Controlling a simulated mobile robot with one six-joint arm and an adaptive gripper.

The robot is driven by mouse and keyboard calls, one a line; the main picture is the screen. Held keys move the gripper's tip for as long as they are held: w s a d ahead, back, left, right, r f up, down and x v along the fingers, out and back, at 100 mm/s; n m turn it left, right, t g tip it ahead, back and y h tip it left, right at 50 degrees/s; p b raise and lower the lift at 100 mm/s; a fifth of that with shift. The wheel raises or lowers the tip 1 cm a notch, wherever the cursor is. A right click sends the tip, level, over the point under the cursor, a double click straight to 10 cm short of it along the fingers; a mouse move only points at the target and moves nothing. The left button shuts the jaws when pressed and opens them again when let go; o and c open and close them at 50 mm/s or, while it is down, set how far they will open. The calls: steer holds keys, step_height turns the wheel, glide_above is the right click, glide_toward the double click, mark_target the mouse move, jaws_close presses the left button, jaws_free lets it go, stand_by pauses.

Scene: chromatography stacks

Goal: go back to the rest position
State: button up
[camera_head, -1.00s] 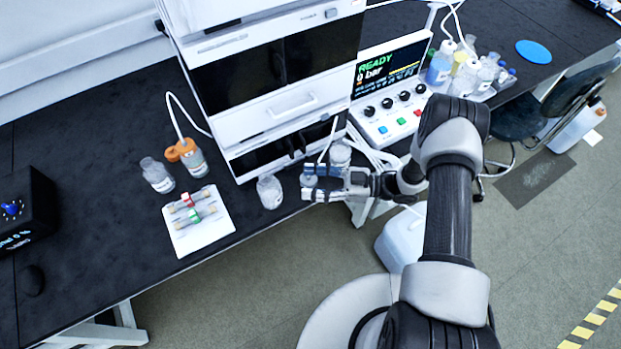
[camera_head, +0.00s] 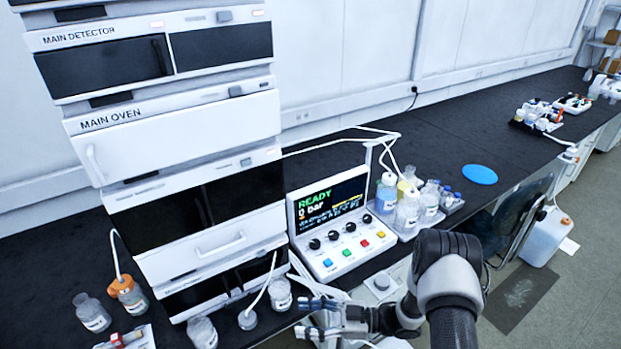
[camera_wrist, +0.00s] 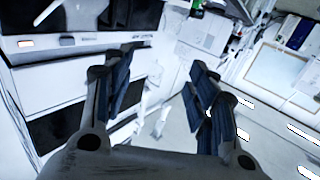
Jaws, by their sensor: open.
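My gripper (camera_head: 318,318) is low in the head view, in front of the instrument stack at the bench's front edge. Its fingers are spread and nothing shows between them. The wrist view also shows the gripper (camera_wrist: 158,95) with two dark finger pads wide apart and an empty gap. A round grey piece (camera_head: 247,320) at the end of a white tube is left of the fingertips, apart from them. A clear bottle (camera_head: 280,296) stands just behind. My arm reaches in from the lower right.
The white stack (camera_head: 185,130) rises at the left. A control panel (camera_head: 335,220) reading READY and a tray of bottles (camera_head: 452,207) are behind the arm. Small bottles (camera_head: 92,314) stand at the lower left. A chair (camera_head: 505,215) is at the right. Floor (camera_head: 575,310) is open at lower right.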

steer(key=w+d+r+m+t+h, duration=0.1)
steer(key=w+d+r+t+h, duration=0.1)
steer(key=w+r+t+h, duration=0.35)
steer(key=w+d+r+m+t+h, duration=0.25)
steer(key=w+r, duration=0.35)
steer(key=w, duration=0.5)
steer(key=d+r+m+t+h, duration=0.1)
steer(key=d+r+m+h, duration=0.1)
steer(key=d+r+h, duration=0.4)
steer(key=d+r+m+t+h, duration=0.1)
steer(key=d+r+m+h, duration=0.2)
steer(key=r, duration=0.6)
steer(key=s+d+r+m+g+h, duration=0.1)
steer(key=s+d+r+m, duration=0.25)
steer(key=s, duration=0.45)
steer(key=s+d+r+m+g+h, duration=0.15)
steer(key=s+r, duration=0.25)
steer(key=s, duration=0.4)
steer(key=s+a+f+m+g+y, duration=0.1)
steer(key=s+a+m+g, duration=0.1)
steer(key=s, duration=0.9)
steer(key=s+a+m+g+y, duration=0.1)
steer(key=s+a+m+g, duration=0.1)
steer(key=s, duration=0.9)
steer(key=shift+s+a+f, duration=0.15)
steer(key=shift+a+f, duration=0.2)
steer(key=shift+a, duration=0.35)
